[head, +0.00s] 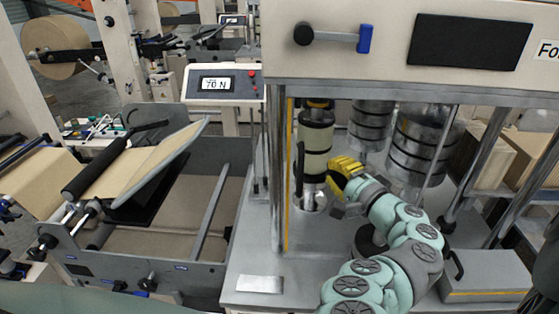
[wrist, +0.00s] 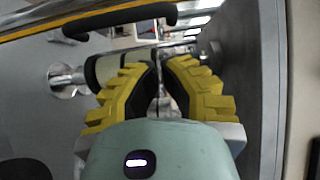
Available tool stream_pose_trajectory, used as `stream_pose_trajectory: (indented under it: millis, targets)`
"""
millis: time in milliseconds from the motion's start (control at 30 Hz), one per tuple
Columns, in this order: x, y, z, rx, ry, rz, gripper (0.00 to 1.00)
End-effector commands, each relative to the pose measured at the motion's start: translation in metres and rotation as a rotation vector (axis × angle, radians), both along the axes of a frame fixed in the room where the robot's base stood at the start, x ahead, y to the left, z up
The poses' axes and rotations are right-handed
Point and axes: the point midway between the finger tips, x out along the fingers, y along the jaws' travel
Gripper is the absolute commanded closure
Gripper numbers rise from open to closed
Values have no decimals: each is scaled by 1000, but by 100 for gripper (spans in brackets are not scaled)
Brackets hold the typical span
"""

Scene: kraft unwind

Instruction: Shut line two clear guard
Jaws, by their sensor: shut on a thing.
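The clear guard's pane is hard to make out. I take the upright yellow strip (head: 288,190) and the black bar handle (head: 299,170) beside it to be its edge and grip. The handle (wrist: 120,22) and yellow strip (wrist: 30,31) also cross the top of the wrist view. My gripper (head: 336,172) has yellow padded fingers and is right of the handle, apart from it in the picture, close to a cream roller (head: 315,138). In the wrist view my gripper (wrist: 160,75) has its fingers close together. What they hold is hidden between them.
Large banded metal rollers (head: 425,140) hang behind my gripper. A silver post (head: 275,170) stands left of the yellow strip. A grey box (head: 484,275) sits at the bench's right. A silver plate (head: 259,284) lies at the front left.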

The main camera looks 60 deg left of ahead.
Motion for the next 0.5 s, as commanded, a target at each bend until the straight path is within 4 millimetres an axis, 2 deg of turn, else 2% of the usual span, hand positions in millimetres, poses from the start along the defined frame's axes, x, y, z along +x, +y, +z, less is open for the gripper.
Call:
stream_pose_trajectory:
  millis: [500]
  targets:
    - [-5,-56,-4,-4,-2,2,100]
